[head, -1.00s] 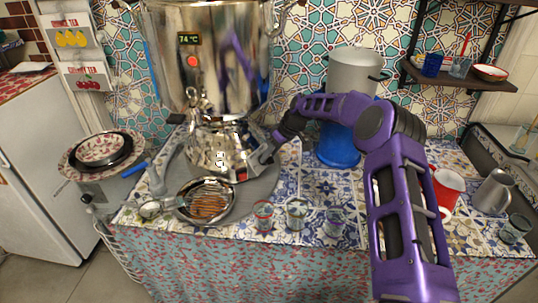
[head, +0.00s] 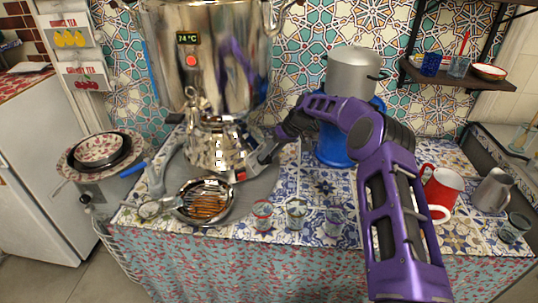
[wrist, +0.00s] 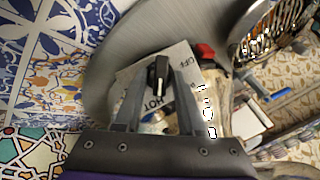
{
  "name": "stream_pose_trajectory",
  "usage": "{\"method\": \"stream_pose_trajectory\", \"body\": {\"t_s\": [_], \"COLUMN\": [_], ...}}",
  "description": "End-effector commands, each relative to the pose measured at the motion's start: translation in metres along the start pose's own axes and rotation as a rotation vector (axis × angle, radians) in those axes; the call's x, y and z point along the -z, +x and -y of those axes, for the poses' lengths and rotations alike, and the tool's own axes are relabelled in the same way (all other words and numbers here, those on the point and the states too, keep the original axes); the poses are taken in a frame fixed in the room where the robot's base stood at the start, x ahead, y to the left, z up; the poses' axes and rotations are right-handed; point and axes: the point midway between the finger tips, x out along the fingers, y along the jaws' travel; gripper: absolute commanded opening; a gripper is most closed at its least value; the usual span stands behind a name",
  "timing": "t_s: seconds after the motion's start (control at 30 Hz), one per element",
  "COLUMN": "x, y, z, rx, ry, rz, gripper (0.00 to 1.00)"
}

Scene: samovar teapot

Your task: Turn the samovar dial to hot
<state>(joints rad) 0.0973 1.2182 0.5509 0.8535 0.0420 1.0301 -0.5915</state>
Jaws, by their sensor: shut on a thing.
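The shiny metal samovar (head: 225,65) stands at the back left of the counter, its display reading 74 °C above a red light. In the wrist view the black dial (wrist: 158,68) sits on a pale plate (wrist: 128,88) lettered OFF and HOT. A white mark on the dial lies on its lower side, towards the HOT lettering. My gripper (wrist: 158,82) has its two fingers on either side of the dial and is shut on it. In the head view my gripper (head: 254,163) is at the samovar's lower right; the dial cannot be made out there.
A wire strainer over a bowl (head: 205,203) is in front of the samovar. Small glasses (head: 263,214) stand along the counter's front. A red mug (head: 445,187) is right of my arm. A blue stand with a grey pot (head: 352,72) is behind it.

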Motion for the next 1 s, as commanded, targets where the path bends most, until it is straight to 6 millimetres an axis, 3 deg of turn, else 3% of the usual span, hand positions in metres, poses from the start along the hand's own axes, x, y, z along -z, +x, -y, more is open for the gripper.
{"method": "stream_pose_trajectory", "body": {"t_s": [0.07,0.1,0.13,0.4,0.57,1.0], "x": [0.000,0.000,0.000,0.000,0.000,0.000], "y": [0.000,0.000,0.000,-0.001,-0.015,-0.117], "z": [0.000,0.000,0.000,0.000,0.000,-0.001], "rx": [0.000,0.000,0.000,-0.001,-0.001,-0.003], "ry": [0.000,-0.001,-0.001,-0.001,-0.002,0.000], "rz": [0.001,0.001,0.001,0.000,-0.001,-0.002], "gripper": [0.00,0.43,0.48,0.49,0.49,0.49]}}
